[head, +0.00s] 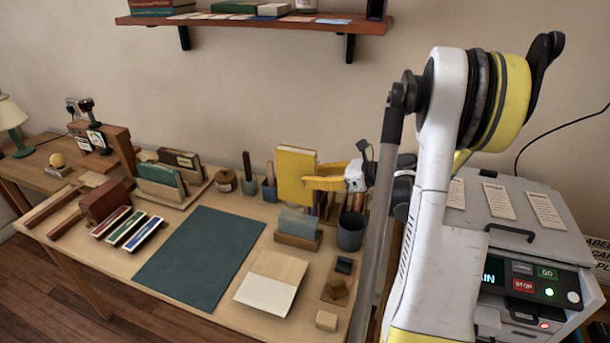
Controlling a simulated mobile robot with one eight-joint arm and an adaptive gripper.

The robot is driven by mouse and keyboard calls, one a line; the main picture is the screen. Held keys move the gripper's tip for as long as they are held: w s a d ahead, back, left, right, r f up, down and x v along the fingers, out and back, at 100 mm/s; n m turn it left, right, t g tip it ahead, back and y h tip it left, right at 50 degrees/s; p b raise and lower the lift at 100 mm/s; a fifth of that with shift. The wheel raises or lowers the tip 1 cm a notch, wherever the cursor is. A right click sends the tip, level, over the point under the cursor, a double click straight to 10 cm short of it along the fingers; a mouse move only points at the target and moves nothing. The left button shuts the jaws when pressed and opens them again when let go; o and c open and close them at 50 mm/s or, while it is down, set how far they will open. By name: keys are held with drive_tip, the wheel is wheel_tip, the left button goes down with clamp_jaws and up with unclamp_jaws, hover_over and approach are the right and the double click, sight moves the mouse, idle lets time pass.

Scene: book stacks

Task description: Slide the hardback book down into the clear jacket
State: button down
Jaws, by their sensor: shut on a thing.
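The yellow hardback book (293,168) stands upright in the air, with its cover facing the camera. My gripper (311,183) is shut on its right side, and its yellow fingers reach in from the right. A pale, see-through grey-blue sleeve, which looks like the clear jacket (298,221), stands in a slotted wooden block (297,241) on the table. In the head view the book's lower edge is just above the jacket's top edge and a little to its left. I cannot tell the gap or depth between them.
A dark cup (351,231) stands right of the jacket, and brush pots (270,187) stand behind. A green mat (203,246) and a cream-and-tan board (273,281) lie in front. Books in a rack (162,182) are at left, and a grey machine (520,240) is at right.

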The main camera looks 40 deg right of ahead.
sight(315, 200)
drive_tip(key=shift+f+b, duration=2.55)
drive_tip(key=shift+f, duration=0.35)
drive_tip(key=shift+f+b, duration=1.4)
drive_tip(key=shift+b, duration=0.15)
drive_tip(key=shift+f, duration=3.35)
drive_tip(key=c, duration=1.2)
unclamp_jaws()
wheel_tip(315, 200, up, 10)
drive_tip(key=shift+r, duration=0.1)
